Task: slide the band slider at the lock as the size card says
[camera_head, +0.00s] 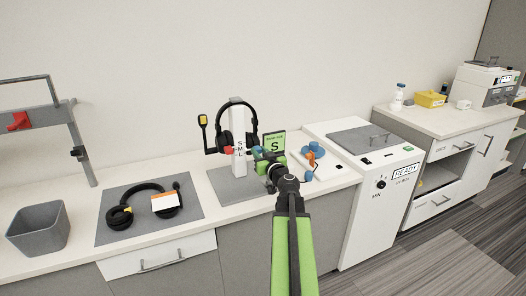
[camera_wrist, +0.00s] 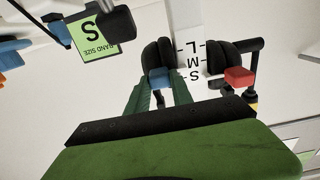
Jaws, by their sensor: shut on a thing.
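A black headset (camera_head: 236,119) hangs on a white stand post (camera_head: 239,165) marked S, M, L. It has a red block (camera_head: 228,150) on its left side and a blue block (camera_head: 257,152) on its right. My gripper (camera_head: 263,155) is shut on the blue block, which also shows between the green fingertips in the wrist view (camera_wrist: 160,76). In that upside-down view the blue block and the red block (camera_wrist: 240,76) appear about level with the S. The green size card (camera_head: 274,143) behind the gripper reads S. The lock itself I cannot make out.
A second headset (camera_head: 121,216) with an orange-and-white card lies on a grey mat (camera_head: 190,210). A grey bin (camera_head: 40,230) stands left. Blue and orange items (camera_head: 313,152) lie right of my gripper, beside a white cabinet (camera_head: 371,200) showing READY.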

